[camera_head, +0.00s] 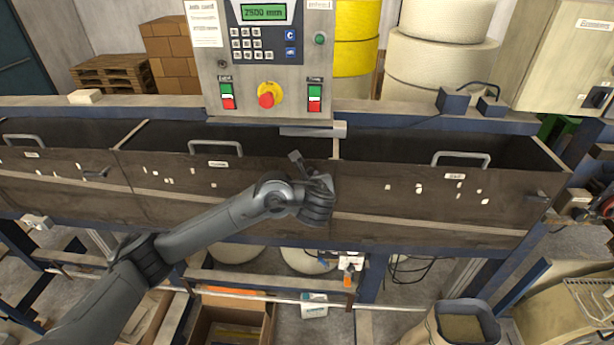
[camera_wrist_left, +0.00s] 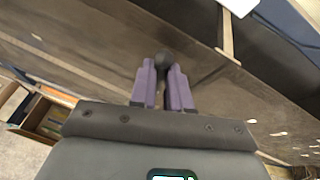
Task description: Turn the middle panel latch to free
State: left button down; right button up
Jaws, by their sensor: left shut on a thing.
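The middle panel (camera_head: 240,195) is a dark brown board with a metal handle (camera_head: 215,146) and a small label on its upper edge. My left gripper (camera_head: 328,182) is at the panel's right end, close to the panel face. In the left wrist view its two purple fingers (camera_wrist_left: 164,85) are shut on a dark round latch knob (camera_wrist_left: 165,60). In the head view the gripper hides the middle latch, and its exact angle cannot be told. My right gripper is not in view.
Similar panels stand on both sides, with a left latch (camera_head: 95,173) and a right latch (camera_head: 538,195). A control box (camera_head: 262,60) with a keypad and red buttons rises behind the middle panel. A blue rail (camera_head: 400,258) runs below; an open cardboard box (camera_head: 232,325) is on the floor.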

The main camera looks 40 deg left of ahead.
pick_arm(q)
jog(key=shift+w+d+m+g+y, duration=0.3)
jog(key=shift+d+m+y, duration=0.25)
jog(key=shift+m, duration=0.25)
jog(key=shift+f, duration=0.1)
jog(key=c, duration=1.1)
grip_release()
jog(key=p+v, duration=0.1)
jog(key=v, duration=0.9)
jog(key=shift+s+d, duration=0.2)
jog(key=shift+d, duration=0.05)
